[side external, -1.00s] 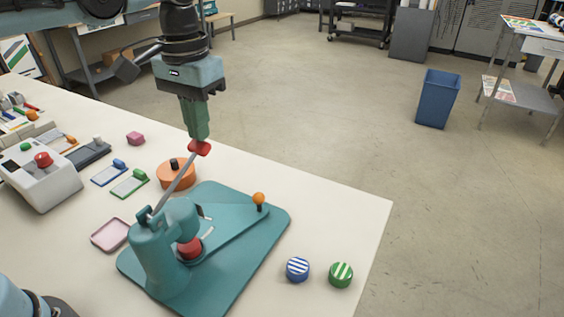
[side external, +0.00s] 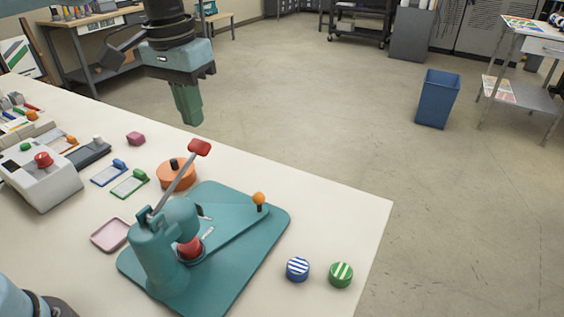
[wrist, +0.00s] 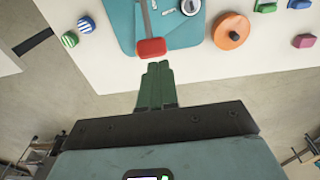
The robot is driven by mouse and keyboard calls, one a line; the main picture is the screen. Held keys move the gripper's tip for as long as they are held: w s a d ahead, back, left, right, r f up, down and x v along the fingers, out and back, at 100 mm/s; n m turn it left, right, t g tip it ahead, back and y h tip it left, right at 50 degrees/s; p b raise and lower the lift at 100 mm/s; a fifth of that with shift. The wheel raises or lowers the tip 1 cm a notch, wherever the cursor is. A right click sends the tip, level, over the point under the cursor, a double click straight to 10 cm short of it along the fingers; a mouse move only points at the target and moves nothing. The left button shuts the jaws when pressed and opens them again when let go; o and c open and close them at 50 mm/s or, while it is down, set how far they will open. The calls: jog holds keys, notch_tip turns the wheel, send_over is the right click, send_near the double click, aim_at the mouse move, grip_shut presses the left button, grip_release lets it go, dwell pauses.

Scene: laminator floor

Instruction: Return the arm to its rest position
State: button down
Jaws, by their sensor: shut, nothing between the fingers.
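My gripper (side external: 192,120) is shut and empty, held in the air above the far edge of the table in the side view. A teal press (side external: 165,255) stands on the white table with its lever raised at a slant. The lever's red handle (side external: 200,147) is just below and right of my fingertips in the side view, with a gap between them. In the wrist view the red handle (wrist: 151,47) shows just beyond my shut green fingers (wrist: 157,65).
A blue-striped round piece (side external: 297,269) and a green-striped one (side external: 341,274) lie right of the press. An orange disc (side external: 172,180) with a dark knob and a pink tray (side external: 110,235) are near it. A white box with a red button (side external: 44,160) stands left. Air around my gripper is clear.

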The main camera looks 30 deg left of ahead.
jog(key=s+a+f+t, duration=0.6)
jog(key=s+a+f, duration=0.1)
jog(key=f, duration=0.4)
jog(key=shift+a, duration=0.5)
